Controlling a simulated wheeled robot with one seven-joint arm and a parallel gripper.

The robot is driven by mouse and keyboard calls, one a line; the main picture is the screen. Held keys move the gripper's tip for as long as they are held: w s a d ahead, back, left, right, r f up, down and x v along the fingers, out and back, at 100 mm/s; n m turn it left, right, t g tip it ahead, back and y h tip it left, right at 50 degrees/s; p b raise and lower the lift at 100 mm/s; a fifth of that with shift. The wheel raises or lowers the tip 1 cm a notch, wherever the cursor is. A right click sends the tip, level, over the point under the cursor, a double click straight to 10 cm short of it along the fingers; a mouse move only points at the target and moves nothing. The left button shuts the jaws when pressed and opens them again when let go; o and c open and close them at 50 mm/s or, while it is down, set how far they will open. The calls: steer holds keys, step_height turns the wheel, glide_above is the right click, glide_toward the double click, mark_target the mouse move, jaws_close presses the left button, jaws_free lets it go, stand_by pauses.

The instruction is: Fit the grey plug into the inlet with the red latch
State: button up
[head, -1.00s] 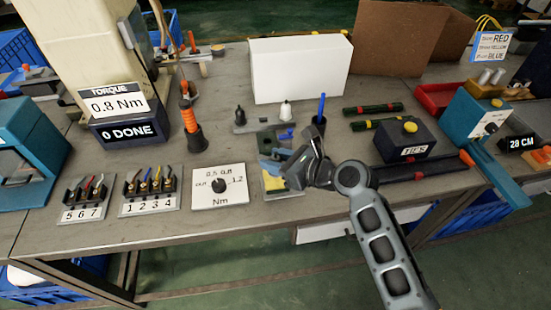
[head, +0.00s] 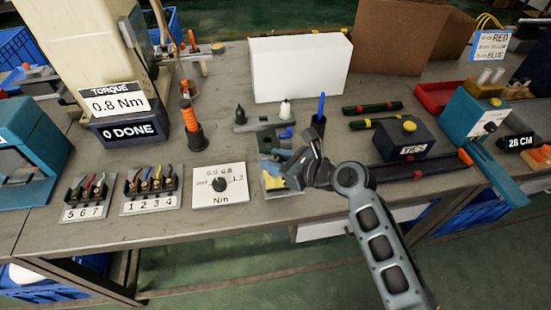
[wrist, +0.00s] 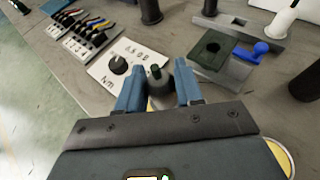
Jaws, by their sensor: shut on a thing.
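My gripper (wrist: 158,88) is shut on a grey plug (wrist: 157,77), which stands between its two blue fingers. In the head view my gripper (head: 288,165) is low over the front middle of the bench and hides part of what is below it. The blue latch (head: 286,133) also shows in the head view. I cannot make out an inlet with a red latch. A yellow piece (head: 271,183) shows partly below my gripper.
A dial plate (head: 219,192) and numbered wire blocks (head: 150,193) lie left of my gripper. A black-tipped cone (head: 240,116), a white cone (head: 285,109) and a dark cup (head: 318,124) stand behind. A dark box with yellow button (head: 404,141) is at right.

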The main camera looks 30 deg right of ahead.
steer(key=shift+f+b, duration=0.4)
steer(key=shift+f, duration=0.8)
steer(key=o, duration=1.1)
steer(key=v, duration=0.7)
steer(key=shift+s+d, duration=0.2)
steer(key=shift+s, duration=0.1)
steer(key=shift+r, duration=0.1)
